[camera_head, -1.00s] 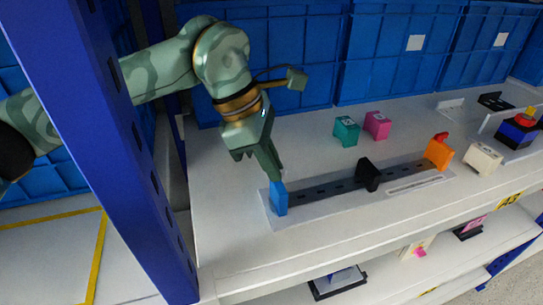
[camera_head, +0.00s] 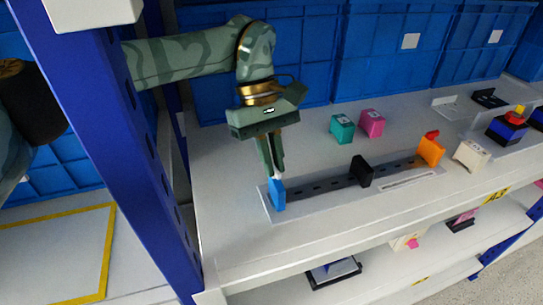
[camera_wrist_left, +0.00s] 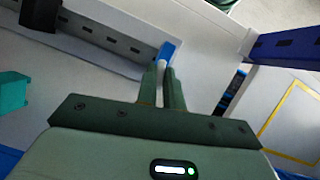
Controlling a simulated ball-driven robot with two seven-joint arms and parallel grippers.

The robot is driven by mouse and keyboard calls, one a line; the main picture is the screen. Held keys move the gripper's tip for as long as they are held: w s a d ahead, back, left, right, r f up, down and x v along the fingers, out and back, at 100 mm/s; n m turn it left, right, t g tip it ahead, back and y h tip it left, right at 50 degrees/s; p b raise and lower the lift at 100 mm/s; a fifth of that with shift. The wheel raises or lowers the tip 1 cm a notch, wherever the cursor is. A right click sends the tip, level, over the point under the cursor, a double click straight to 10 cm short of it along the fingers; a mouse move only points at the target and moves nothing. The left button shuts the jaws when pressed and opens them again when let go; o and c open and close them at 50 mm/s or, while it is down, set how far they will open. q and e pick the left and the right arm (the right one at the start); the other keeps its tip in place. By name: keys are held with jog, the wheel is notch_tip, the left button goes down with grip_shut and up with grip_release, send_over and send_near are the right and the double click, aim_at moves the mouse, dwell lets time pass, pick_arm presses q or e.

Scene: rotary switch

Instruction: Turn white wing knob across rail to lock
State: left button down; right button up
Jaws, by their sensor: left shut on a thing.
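The rail (camera_head: 325,186) is a dark slotted strip on a pale plate on the shelf. A blue block (camera_head: 278,196) stands at its left end; it also shows in the wrist view (camera_wrist_left: 167,50). The small white wing knob (camera_wrist_left: 162,64) is at the blue block, mostly hidden by my fingers, so I cannot tell which way its wing points. My left gripper (camera_head: 275,172) points down at the blue block, its fingertips (camera_wrist_left: 164,70) close together on the white knob. My right gripper is not in view.
A black block (camera_head: 361,171) sits mid-rail and an orange block (camera_head: 430,151) with a red knob at the far end. Teal (camera_head: 342,129) and pink (camera_head: 372,123) blocks stand behind. A white block (camera_head: 471,155) is at the right. A blue post (camera_head: 125,130) rises at the left.

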pick_arm(q)
jog(key=shift+m+y, duration=0.4)
jog(key=shift+m, duration=0.7)
jog(key=shift+d, duration=0.1)
jog(key=c, duration=1.5)
grip_release()
jog(key=p+v, duration=0.1)
jog(key=v, duration=0.6)
jog(key=shift+w+r, duration=0.25)
